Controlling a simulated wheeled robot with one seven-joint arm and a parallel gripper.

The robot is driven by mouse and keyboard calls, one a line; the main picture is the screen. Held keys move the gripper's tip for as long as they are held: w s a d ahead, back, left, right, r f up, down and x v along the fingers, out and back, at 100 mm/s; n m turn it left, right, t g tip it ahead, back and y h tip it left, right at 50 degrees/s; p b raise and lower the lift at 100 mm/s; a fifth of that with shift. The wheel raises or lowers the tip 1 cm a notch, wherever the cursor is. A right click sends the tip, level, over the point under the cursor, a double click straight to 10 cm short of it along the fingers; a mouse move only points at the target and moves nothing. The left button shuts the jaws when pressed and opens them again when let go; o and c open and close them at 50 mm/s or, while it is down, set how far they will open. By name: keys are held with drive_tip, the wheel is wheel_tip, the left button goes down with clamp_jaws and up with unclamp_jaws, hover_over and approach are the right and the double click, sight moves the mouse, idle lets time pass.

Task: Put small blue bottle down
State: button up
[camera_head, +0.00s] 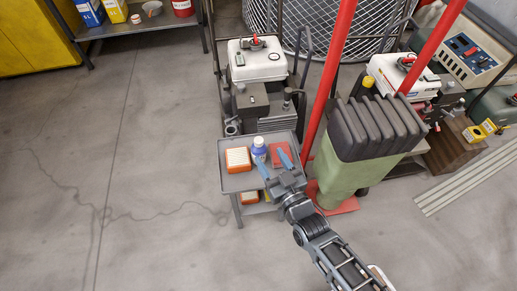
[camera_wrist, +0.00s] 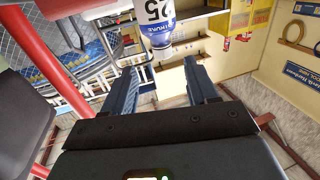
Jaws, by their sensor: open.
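The small blue bottle (camera_head: 259,151) with a white cap stands upright on the grey tray top of a small cart (camera_head: 231,184). In the wrist view the bottle (camera_wrist: 154,32) shows at the top edge with a blue and white label, partly cut off by the frame. My gripper (camera_head: 271,165) is over the near part of the tray with its fingers pointing toward the bottle. In the wrist view my gripper (camera_wrist: 160,66) is open, with nothing between its two blue fingers. The bottle appears just beyond the fingertips and in line with the gap.
An orange-and-white box (camera_head: 238,158) is left of the bottle on the tray, and a red item (camera_head: 280,158) is to its right. A white-topped machine (camera_head: 257,62) stands behind the cart. A red post (camera_head: 333,75) and padded green column (camera_head: 345,175) stand right. Floor at left is clear.

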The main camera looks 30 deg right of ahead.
sight(261, 145)
drive_tip(key=w, duration=0.7)
drive_tip(key=shift+w, duration=0.2)
drive_tip(key=shift+c, duration=0.2)
clamp_jaws()
